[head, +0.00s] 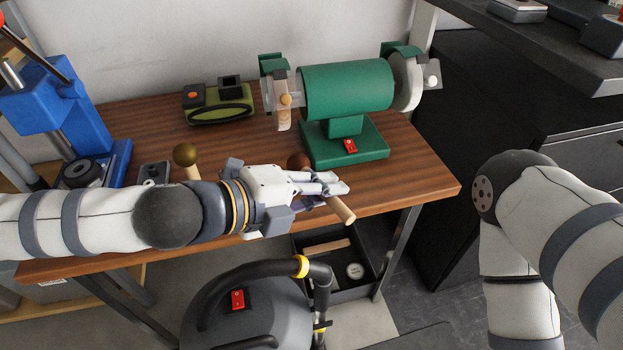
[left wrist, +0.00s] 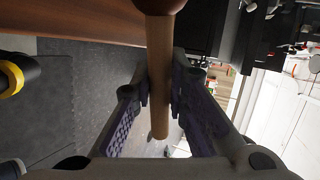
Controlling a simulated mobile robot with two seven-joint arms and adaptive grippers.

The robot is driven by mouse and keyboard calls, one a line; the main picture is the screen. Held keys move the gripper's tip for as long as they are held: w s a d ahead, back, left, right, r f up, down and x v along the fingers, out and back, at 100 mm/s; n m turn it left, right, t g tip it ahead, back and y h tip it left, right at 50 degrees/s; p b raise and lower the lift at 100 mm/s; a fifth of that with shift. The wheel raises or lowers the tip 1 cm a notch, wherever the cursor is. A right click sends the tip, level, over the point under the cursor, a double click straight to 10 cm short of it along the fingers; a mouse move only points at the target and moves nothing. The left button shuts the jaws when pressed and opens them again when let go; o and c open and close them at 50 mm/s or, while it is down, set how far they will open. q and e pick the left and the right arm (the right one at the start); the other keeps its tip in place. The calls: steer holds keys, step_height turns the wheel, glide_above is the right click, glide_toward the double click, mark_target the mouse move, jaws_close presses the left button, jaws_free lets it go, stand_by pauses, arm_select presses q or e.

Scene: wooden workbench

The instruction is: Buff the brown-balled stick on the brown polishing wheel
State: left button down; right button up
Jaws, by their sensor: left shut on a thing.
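My left gripper (head: 325,187) is shut on the brown-balled stick (head: 341,210), just over the front edge of the bench. Its brown ball (head: 299,161) shows behind the fingers, on the side toward the grinder. In the left wrist view the pale wooden handle (left wrist: 159,60) runs between the two fingers, with the ball cut off at the top. The green polishing machine (head: 346,90) stands at the back right of the bench. Its left wheel (head: 283,112) is tan-brown and its right wheel (head: 407,82) is whitish. The ball is apart from both wheels. My right gripper is out of view.
A stick with an olive-gold ball (head: 186,155) stands behind my left forearm. A blue press (head: 95,115) is at the left, and a green-black device (head: 218,104) is at the back. A black-hosed vacuum (head: 250,305) stands in front. The wooden bench (head: 415,165) is clear at its right end.

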arm_select(q)
steer(key=w+a, duration=0.1)
steer(key=w, duration=0.6)
steer(key=shift+w+a, duration=0.25)
steer(key=shift+a, duration=0.05)
steer(key=shift+w+a, duration=0.15)
steer(key=shift+w, duration=0.55)
stand_by(3.1)
steer(key=shift+s+d, duration=0.25)
steer(key=shift+s, duration=1.1)
steer(key=shift+s+d, duration=0.3)
steer(key=shift+s, duration=1)
steer(key=shift+s+d, duration=0.25)
steer(key=shift+s, duration=1.1)
